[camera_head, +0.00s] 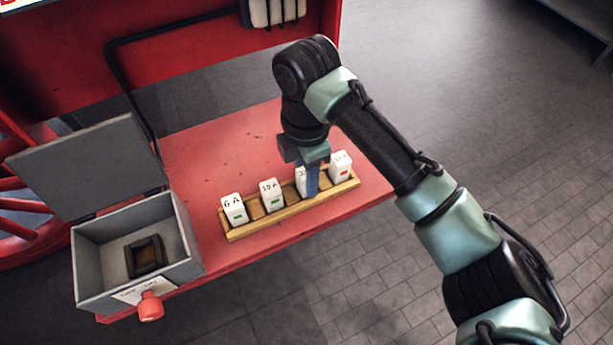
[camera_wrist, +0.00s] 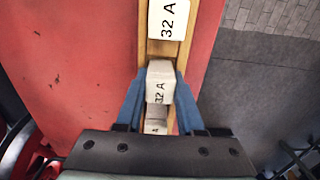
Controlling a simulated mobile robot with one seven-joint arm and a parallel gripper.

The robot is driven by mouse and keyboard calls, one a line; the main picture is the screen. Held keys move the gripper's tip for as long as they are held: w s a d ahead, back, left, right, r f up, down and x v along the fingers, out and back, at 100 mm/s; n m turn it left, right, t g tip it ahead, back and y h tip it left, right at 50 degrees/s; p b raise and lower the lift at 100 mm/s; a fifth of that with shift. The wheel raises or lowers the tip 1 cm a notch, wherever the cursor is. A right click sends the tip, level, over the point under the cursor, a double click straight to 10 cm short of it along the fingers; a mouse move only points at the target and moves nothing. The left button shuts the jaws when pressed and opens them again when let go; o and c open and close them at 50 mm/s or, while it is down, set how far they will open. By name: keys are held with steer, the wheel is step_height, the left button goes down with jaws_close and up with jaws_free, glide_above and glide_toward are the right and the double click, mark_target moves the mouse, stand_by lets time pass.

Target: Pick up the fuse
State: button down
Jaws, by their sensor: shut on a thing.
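My gripper (camera_head: 307,180) is shut on a white fuse (camera_head: 300,181) in the wooden rack (camera_head: 245,232). In the wrist view, the held fuse (camera_wrist: 160,84) is marked 32 A and sits between the blue fingers. Its lower part is hidden, so I cannot tell whether it is still seated in the rack.
A grey box (camera_head: 185,240) with its lid (camera_head: 85,170) open stands left of the rack. It has a dark socket (camera_head: 145,256) inside and a red knob (camera_head: 150,307) in front. The red bench top (camera_head: 220,145) behind the rack is clear.

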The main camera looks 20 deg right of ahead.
step_height(320, 180, up, 10)
steer(key=shift+r+b, duration=0.1)
steer(key=shift+b, duration=0.4)
stand_by(0.9)
